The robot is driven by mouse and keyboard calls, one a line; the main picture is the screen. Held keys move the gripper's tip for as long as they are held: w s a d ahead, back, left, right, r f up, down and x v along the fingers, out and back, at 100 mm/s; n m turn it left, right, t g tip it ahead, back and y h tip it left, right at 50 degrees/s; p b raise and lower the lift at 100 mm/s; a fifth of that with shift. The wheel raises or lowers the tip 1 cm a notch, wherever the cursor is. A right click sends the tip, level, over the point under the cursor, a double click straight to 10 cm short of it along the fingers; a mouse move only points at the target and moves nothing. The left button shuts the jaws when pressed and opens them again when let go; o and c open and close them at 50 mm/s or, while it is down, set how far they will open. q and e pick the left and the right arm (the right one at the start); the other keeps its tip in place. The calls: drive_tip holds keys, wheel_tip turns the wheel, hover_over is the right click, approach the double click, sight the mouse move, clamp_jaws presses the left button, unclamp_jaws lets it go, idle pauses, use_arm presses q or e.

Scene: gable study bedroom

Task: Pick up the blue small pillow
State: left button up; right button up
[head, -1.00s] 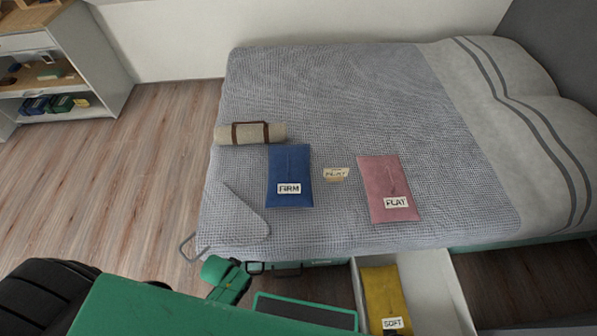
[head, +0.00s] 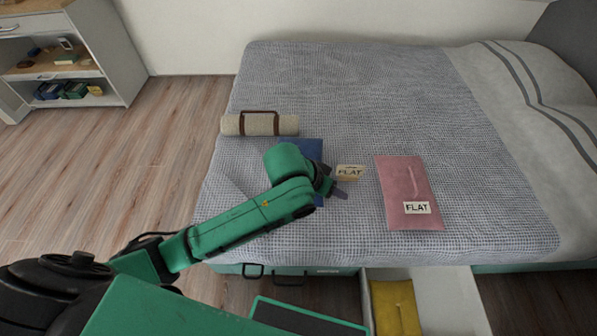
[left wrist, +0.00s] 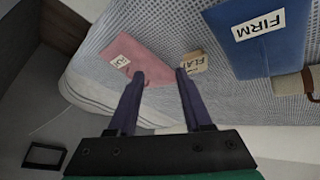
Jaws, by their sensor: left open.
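The blue small pillow (head: 312,147) lies flat on the bed, mostly hidden behind my left arm in the head view. In the left wrist view the blue pillow (left wrist: 272,52) shows at the upper right with a "FIRM" label, outside the fingers. My left gripper (head: 336,186) is over the pillow's right side in the head view. It is open and empty, and its two dark fingers (left wrist: 159,74) point toward the bed. My right gripper is in neither view.
A pink pillow labelled "FLAT" (head: 408,185) lies to the right, with a small "FLAT" card (head: 349,171) between. A rolled beige mat (head: 260,124) lies at the upper left. An open drawer (head: 440,300) below the bed holds a yellow pillow (head: 396,306).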

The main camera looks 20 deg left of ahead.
use_arm(q)
drive_tip(key=w+a+n+y, duration=0.4)
drive_tip(key=w+a+n, duration=0.3)
drive_tip(key=w+a, duration=0.65)
drive_tip(key=b+x, duration=0.1)
drive_tip(key=x, duration=0.3)
drive_tip(key=a+b+x, duration=0.1)
drive_tip(key=b+x, duration=0.1)
drive_tip(key=x, duration=0.3)
drive_tip(key=s+b+x, duration=0.1)
drive_tip(key=b+x, duration=0.1)
drive_tip(key=x, duration=0.2)
drive_tip(key=shift+w+a+f, duration=0.1)
drive_tip(key=shift+a+f, duration=0.15)
drive_tip(key=shift+f, duration=0.4)
drive_tip(key=shift+r, duration=0.1)
clamp_jaws()
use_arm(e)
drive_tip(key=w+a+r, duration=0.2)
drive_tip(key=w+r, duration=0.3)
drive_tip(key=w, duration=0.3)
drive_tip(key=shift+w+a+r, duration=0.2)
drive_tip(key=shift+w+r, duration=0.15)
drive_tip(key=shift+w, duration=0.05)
